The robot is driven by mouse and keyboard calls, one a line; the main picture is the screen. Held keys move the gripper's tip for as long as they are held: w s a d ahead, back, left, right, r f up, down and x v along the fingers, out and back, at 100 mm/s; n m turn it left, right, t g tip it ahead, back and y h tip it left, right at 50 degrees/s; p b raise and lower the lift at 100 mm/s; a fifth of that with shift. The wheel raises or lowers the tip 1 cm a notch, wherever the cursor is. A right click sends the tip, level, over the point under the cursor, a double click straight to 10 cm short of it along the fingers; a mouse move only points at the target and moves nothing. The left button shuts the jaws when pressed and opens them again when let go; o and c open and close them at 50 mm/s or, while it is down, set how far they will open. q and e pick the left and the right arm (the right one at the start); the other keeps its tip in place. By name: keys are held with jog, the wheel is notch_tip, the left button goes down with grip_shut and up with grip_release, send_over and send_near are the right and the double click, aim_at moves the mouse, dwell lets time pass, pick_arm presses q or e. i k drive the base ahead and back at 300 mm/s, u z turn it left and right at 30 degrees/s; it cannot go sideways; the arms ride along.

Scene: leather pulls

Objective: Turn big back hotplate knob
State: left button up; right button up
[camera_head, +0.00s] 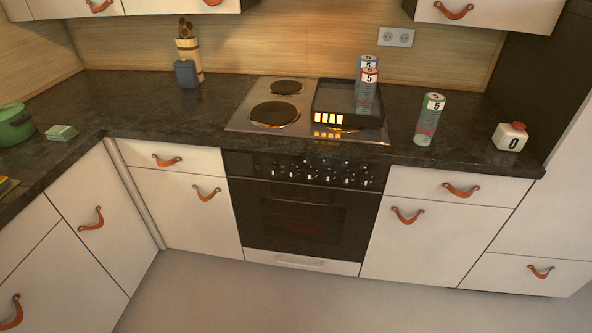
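A row of several small knobs (322,171) with pale marks runs along the black control panel above the oven door (300,215). The knobs are too small to tell which one belongs to the big back hotplate. The steel cooktop (240,122) above carries a smaller back left hotplate (287,87) and a larger front left hotplate (274,113). A dark box-like tray (365,121) with glowing yellow patches on its front covers most of the right side. The back right hotplate is hidden behind it. Neither of my grippers is in view.
Cans (366,77) stand at the tray's back right. A tall can (429,120) and a white jug (510,136) stand on the right counter. A utensil holder (189,60), blue canister (186,74) and green pot (14,125) are left. The floor before the oven is clear.

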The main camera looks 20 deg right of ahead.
aim_at(347, 178)
jog(key=u, duration=0.1)
jog(key=i, duration=0.8)
jog(key=z, duration=0.95)
jog(key=i, duration=0.5)
jog(key=z, duration=0.6)
